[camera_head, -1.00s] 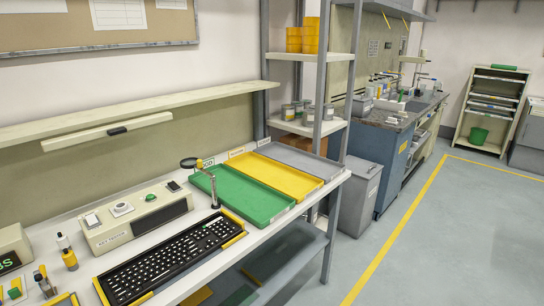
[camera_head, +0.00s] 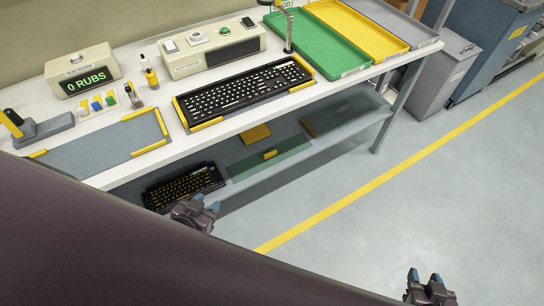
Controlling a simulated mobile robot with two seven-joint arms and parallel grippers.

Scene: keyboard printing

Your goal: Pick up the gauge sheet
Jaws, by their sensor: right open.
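A translucent green sheet with a small yellow grip (camera_head: 270,154), which looks like the gauge sheet (camera_head: 290,150), lies on the lower shelf under the bench. Its left end is beside a dark keyboard with yellow lettering. My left gripper (camera_head: 206,203) is in front of that keyboard, to the left of and nearer than the sheet; its two blue-tipped fingers are apart and hold nothing visible. My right gripper (camera_head: 424,275) is open and empty at the bottom right, over the floor and well away from the sheet.
The dark keyboard (camera_head: 183,187) and a yellow block (camera_head: 256,134) are also on the lower shelf (camera_head: 345,117). The bench top (camera_head: 130,97) above it bears a black keyboard (camera_head: 244,92), a rubs counter (camera_head: 82,72) and trays. My dark arm fills the lower left.

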